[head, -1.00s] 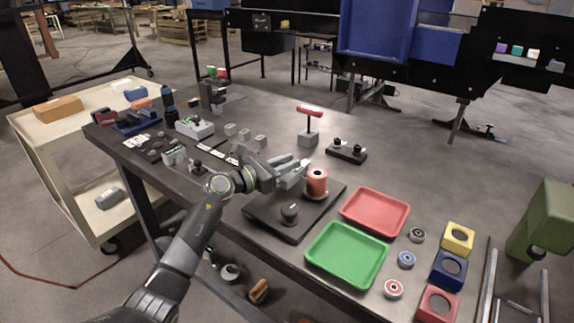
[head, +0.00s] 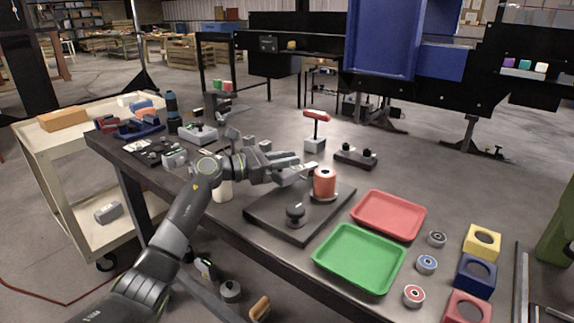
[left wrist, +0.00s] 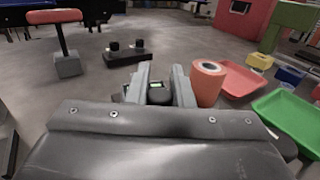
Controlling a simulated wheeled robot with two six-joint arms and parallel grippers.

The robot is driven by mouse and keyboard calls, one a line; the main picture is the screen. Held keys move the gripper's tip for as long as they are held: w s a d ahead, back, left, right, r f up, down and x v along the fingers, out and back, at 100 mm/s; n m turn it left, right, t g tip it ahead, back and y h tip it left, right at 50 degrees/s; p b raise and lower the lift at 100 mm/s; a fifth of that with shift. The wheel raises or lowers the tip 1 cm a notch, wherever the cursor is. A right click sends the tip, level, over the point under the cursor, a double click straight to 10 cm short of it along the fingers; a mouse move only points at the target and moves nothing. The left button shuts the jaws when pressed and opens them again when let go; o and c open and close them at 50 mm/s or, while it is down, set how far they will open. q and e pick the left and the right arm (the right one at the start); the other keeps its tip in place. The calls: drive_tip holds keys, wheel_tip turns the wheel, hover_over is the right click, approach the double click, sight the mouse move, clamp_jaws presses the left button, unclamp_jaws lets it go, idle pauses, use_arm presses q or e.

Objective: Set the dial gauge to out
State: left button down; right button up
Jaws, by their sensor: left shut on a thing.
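My left gripper (head: 303,172) reaches over the black plate, just left of the orange cylinder (head: 325,183). The black plate (head: 268,214) also carries a dark round knob (head: 295,213). My right gripper is not in view.
A red tray (head: 388,214) and a green tray (head: 360,258) lie right of the plate. Small rings and coloured blocks (head: 475,272) stand farther right. A red-topped T-handle (head: 316,128) and a black two-knob block (head: 356,157) stand behind. Small devices crowd the table's left end.

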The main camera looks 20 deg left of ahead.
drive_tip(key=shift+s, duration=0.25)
use_arm(q)
drive_tip(key=c, duration=1.3)
unclamp_jaws()
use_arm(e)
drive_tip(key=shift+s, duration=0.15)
use_arm(q)
drive_tip(key=shift+o, duration=0.2)
drive_tip(key=shift+s+a, duration=0.15)
drive_tip(key=shift+a, duration=0.15)
drive_tip(key=b+v, duration=0.3)
drive_tip(key=v, duration=1.3)
drive_tip(key=shift+s+a+b, duration=0.25)
drive_tip(key=shift+s+b, duration=0.05)
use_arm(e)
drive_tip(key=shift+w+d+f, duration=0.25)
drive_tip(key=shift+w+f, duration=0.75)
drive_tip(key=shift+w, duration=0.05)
use_arm(q)
drive_tip(key=shift+c, duration=0.3)
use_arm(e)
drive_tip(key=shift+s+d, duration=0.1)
